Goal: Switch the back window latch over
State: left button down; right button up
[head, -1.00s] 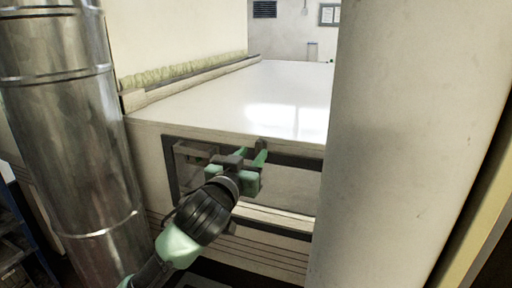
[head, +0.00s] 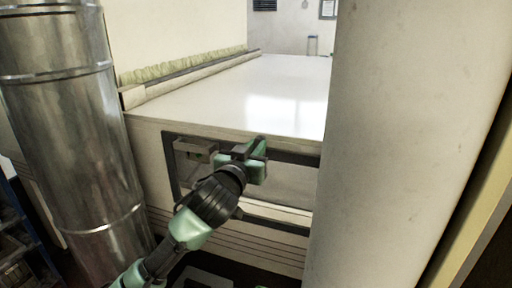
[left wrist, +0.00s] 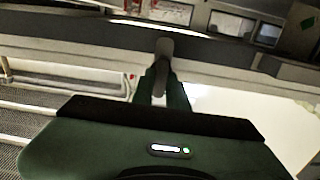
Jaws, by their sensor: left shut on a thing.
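The window (head: 283,178) is a pane in a dark frame on the near end of the pale tunnel housing. My left gripper (head: 257,150) is at the frame's upper edge, right of its upper left corner. In the left wrist view a grey, round-ended latch handle (left wrist: 164,62) stands between the fingers, and the gripper is shut on it. The fingers and palm hide its lower part, and the head view mostly hides the latch. A grey bracket (head: 196,151) with a small green mark is left of the gripper. My right gripper is not in view.
A shiny metal duct (head: 75,130) stands close on the left. A wide pale column (head: 410,140) blocks the right and hides the window's right end. The white housing top (head: 260,90) is bare.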

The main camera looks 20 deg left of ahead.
pick_arm(q)
jog(key=shift+d+f+m+p, duration=0.15)
jog(key=shift+m+p, duration=2.4)
jog(key=shift+m, duration=1.95)
jog(key=shift+d+f+m+p, duration=0.1)
jog(key=shift+m+p, duration=2.4)
jog(key=shift+m, duration=2)
jog(key=c, duration=1.4)
grip_release()
jog(key=shift+s, duration=0.1)
